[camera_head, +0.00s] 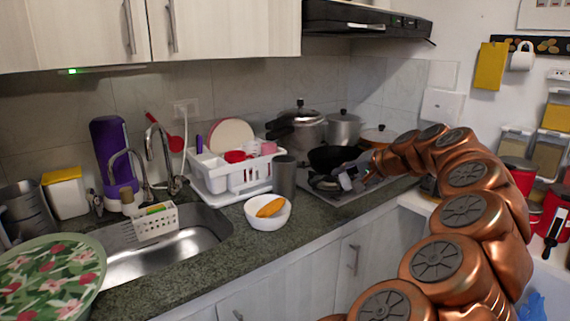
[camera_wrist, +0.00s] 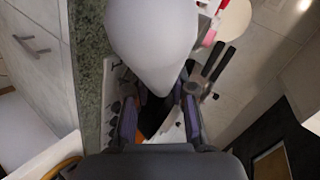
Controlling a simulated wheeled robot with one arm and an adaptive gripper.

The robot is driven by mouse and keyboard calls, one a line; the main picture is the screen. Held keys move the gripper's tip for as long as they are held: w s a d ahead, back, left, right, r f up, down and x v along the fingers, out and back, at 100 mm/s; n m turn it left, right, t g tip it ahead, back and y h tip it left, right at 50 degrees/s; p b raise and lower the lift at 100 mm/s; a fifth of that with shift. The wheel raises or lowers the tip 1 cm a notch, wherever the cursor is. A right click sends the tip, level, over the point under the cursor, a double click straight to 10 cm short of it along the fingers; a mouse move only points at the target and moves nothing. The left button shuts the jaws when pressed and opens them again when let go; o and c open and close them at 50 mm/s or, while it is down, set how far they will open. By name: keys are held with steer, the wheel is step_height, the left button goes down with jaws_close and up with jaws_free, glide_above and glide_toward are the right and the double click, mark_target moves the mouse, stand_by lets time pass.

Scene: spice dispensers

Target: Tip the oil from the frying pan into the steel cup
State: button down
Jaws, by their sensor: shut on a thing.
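The black frying pan (camera_head: 330,157) is over the hob at the back right of the counter in the head view. My gripper (camera_head: 347,182) is at its near right side and appears shut on its handle, though the grip itself is small and partly hidden. The steel cup (camera_head: 284,179) stands upright on the counter, left of the pan and apart from it. No oil can be made out. In the wrist view my gripper's fingers (camera_wrist: 160,118) flank something dark, and a large pale grey rounded shape (camera_wrist: 153,42) that I cannot identify fills the upper middle.
A white bowl (camera_head: 281,216) with an orange item stands in front of the cup. A white dish rack (camera_head: 226,175) is left of the cup, beside the sink (camera_head: 150,262). Pots (camera_head: 343,130) stand behind the pan. The counter's front edge runs below the hob.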

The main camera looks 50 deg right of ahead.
steer(key=shift+s+d+f, duration=0.1)
steer(key=shift+r+p, duration=0.9)
steer(key=shift+r, duration=1.6)
steer(key=shift+s, duration=0.15)
